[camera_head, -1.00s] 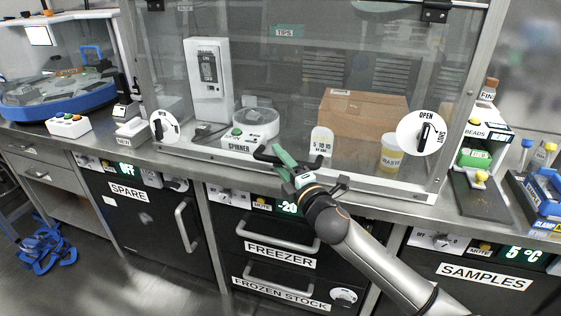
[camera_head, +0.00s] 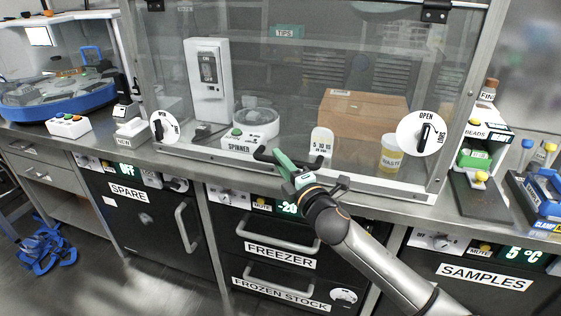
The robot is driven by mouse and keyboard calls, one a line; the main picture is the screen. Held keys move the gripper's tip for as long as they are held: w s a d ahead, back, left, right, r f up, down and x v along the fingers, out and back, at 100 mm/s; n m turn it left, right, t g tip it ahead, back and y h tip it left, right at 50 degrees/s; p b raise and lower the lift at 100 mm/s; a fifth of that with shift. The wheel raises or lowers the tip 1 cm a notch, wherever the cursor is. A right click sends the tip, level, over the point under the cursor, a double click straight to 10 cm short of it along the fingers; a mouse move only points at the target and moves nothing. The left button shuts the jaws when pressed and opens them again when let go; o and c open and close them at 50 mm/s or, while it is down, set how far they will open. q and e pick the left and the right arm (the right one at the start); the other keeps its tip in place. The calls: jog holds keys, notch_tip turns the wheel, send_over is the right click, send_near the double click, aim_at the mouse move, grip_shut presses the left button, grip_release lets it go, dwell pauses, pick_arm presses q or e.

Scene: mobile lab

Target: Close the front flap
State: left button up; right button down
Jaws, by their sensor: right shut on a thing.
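The front flap (camera_head: 300,60) is a large clear panel on the cabinet, with dark hinges along its top edge. It hangs down, with its lower edge close to the metal bottom frame; I cannot tell whether it sits fully flush. A black bar handle (camera_head: 264,155) is at its bottom middle. My right gripper (camera_head: 284,162), with green fingers, is shut on this handle and hides its middle. Two round white dials with black knobs, the left latch (camera_head: 164,127) and the right latch (camera_head: 424,134), sit at the lower corners. My left gripper is not in view.
Behind the panel are a spinner (camera_head: 251,126), a cardboard box (camera_head: 361,119) and a waste cup (camera_head: 392,155). A freezer (camera_head: 275,232) and other drawers lie below the counter. A sample stand (camera_head: 480,197) is at the right.

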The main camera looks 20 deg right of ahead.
aim_at(285, 151)
jog(key=shift+f, duration=0.1)
dwell(0.7)
jog(key=shift+w+d+f+b, duration=0.15)
jog(key=shift+w+b, duration=0.05)
jog(key=shift+b, duration=0.15)
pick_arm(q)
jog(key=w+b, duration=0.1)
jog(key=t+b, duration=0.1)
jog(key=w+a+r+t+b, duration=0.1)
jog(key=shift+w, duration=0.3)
pick_arm(e)
jog(key=w+d+n+t, duration=0.1)
jog(key=w+d, duration=0.1)
jog(key=w, duration=0.1)
jog(key=shift+d, duration=0.15)
